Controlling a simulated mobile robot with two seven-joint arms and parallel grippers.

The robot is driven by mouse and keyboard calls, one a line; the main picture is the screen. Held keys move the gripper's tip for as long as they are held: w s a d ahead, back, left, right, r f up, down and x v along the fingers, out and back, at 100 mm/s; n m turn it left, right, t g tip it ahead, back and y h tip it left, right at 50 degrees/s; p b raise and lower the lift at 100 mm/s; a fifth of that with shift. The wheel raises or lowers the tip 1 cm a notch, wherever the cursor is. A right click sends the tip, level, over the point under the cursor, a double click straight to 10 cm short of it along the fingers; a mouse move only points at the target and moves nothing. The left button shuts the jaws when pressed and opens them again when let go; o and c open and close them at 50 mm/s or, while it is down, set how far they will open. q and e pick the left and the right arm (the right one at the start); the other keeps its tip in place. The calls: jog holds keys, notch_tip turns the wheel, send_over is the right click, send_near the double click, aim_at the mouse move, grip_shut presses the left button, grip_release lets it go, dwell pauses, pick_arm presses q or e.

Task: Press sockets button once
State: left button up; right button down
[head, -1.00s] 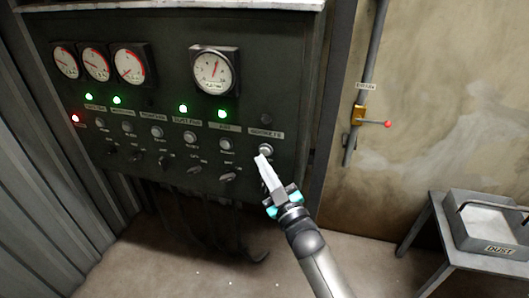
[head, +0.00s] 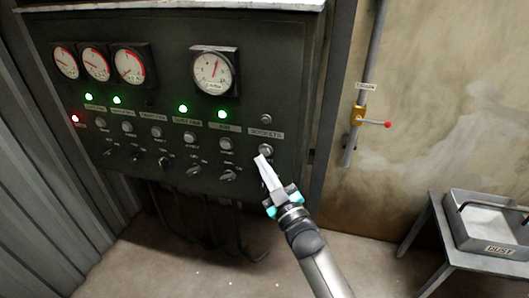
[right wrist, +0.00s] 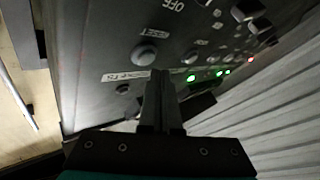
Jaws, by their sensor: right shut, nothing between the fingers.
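The sockets button (head: 265,150) is a round grey button under the "SOCKETS" label (head: 266,133) at the right end of the dark control panel (head: 285,80). My right gripper (head: 260,158) is shut and empty, its fingertips at the button's lower left edge in the head view; I cannot tell whether they touch it. In the right wrist view the sockets button (right wrist: 145,54) shows just beyond the closed fingers (right wrist: 160,75). The lamp (head: 266,118) above the label is not lit. My left gripper is not in view.
Other grey buttons, such as one (head: 226,144) to the left, sit in a row above several knobs (head: 228,175). Green lamps (head: 222,114) and a red lamp (head: 75,118) are lit. A yellow valve (head: 358,115) is on the wall pipe. A dust tray (head: 492,242) stands at the right.

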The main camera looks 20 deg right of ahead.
jog(key=shift+w+d, duration=0.15)
dwell(0.5)
jog(key=shift+w+d, duration=0.1)
jog(key=shift+w, duration=0.1)
jog(key=shift+w+d+b, duration=0.25)
jog(key=shift+w+b, duration=0.05)
jog(key=shift+w, duration=0.05)
dwell(0.8)
dwell(0.3)
jog(key=shift+s+a+p, duration=0.45)
jog(key=shift+s, duration=0.25)
jog(key=s+a+p, duration=0.1)
jog(key=s, duration=0.1)
jog(key=s+a+p, duration=0.1)
jog(key=s+a, duration=0.1)
jog(key=shift+s, duration=0.1)
